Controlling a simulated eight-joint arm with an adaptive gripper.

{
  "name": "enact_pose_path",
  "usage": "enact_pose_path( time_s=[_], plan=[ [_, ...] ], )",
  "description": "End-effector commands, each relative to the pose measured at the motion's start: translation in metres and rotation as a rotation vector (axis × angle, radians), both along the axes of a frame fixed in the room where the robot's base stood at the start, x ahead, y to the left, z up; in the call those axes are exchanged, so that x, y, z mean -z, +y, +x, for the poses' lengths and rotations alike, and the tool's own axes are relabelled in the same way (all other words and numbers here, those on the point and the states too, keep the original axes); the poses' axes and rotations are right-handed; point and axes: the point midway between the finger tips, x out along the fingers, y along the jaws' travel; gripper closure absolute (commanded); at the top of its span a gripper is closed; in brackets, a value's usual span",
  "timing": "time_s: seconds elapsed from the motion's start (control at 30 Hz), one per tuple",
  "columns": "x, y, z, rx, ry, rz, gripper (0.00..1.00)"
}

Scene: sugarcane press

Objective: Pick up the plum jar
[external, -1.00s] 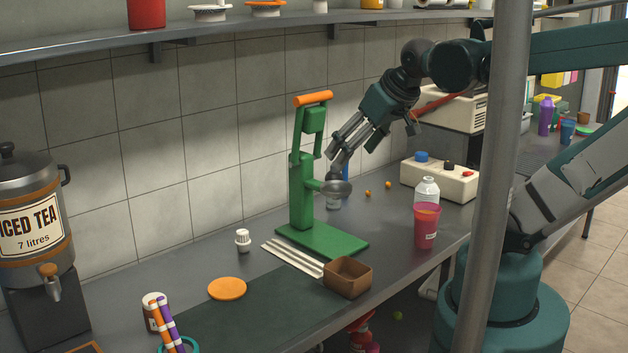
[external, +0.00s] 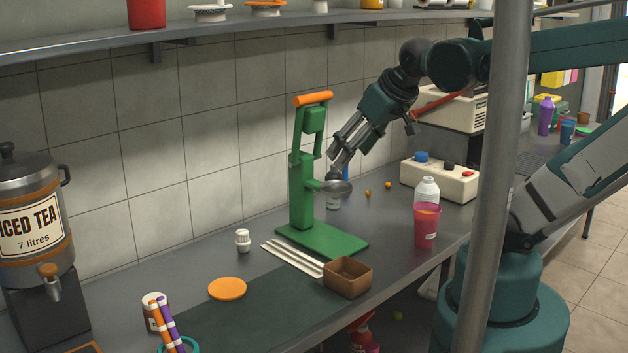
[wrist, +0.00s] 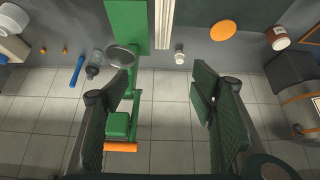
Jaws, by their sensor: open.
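A small dark red-brown jar (external: 152,312) with a pale lid and label stands at the front left of the counter. It may be the plum jar, but its label is too small to read. The same jar shows at the top right of the wrist view (wrist: 277,38). My gripper (external: 336,158) is up beside the green press (external: 303,195), near the tiled wall and far from this jar. In the wrist view its two fingers (wrist: 162,80) are spread apart with nothing between them.
Near the jar are striped straws (external: 167,325), an orange disc (external: 228,289) and the iced tea dispenser (external: 35,215). A white-capped bottle (external: 243,241) and a brown box (external: 347,277) stand farther along. A shelf runs above.

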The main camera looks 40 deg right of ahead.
Motion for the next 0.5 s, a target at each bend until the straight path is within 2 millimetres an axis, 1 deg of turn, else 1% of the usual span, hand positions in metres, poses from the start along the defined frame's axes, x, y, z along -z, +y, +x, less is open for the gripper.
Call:
enact_pose_path(
  time_s=[0.27, 0.5],
  plan=[
    [-0.003, 0.016, 0.018, -0.105, 0.032, -0.051, 0.44],
    [-0.005, 0.041, 0.043, -0.258, 0.074, -0.126, 0.44]
  ],
)
